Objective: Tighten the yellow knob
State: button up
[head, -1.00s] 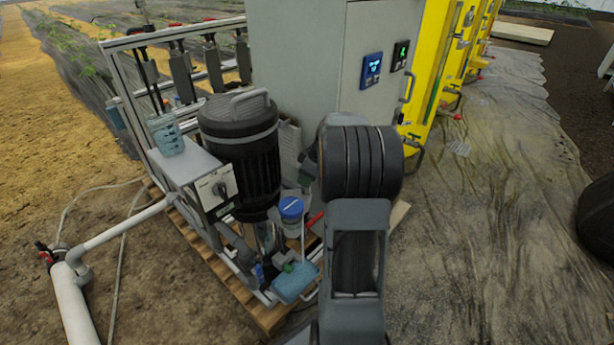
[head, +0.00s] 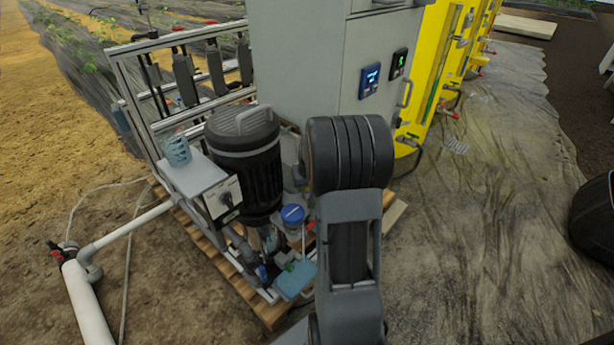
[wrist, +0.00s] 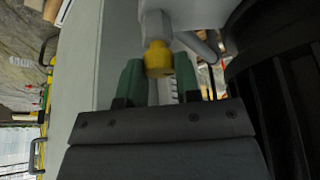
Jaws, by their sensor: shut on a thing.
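The small yellow knob (wrist: 158,58) is in the upper middle of the wrist view, on a pale metal stem that comes down from a light grey fitting. My gripper (wrist: 160,82) has two green fingertips, one on each side of the knob, and is shut on it. The lower part of the fingers is hidden by the dark gripper body. In the head view my own arm stands in front of the skid, and neither the gripper nor the knob can be made out there.
A black pump motor (head: 245,165) stands close to my arm, on the pallet skid. A grey control cabinet (head: 300,70) rises behind. A blue-lidded container (head: 292,214) sits low beside the motor. Yellow panels (head: 428,75) stand right of the cabinet.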

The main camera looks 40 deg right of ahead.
jog(key=shift+r+m+h+p, duration=0.1)
jog(key=shift+m+h+p, duration=0.3)
jog(key=shift+m, duration=0.6)
jog(key=shift+f+m+g+h+b, duration=0.25)
jog(key=shift+m+b, duration=0.2)
jog(key=shift+m, duration=0.35)
jog(key=shift+m+g+h+b, duration=0.25)
jog(key=shift+m+g+b, duration=0.1)
jog(key=shift+m+b, duration=1.3)
jog(key=shift+m, duration=0.15)
jog(key=shift+r+g, duration=0.15)
jog(key=shift+g, duration=0.15)
jog(key=o, duration=0.9)
jog(key=shift+a+h, duration=0.1)
jog(key=shift+h, duration=0.2)
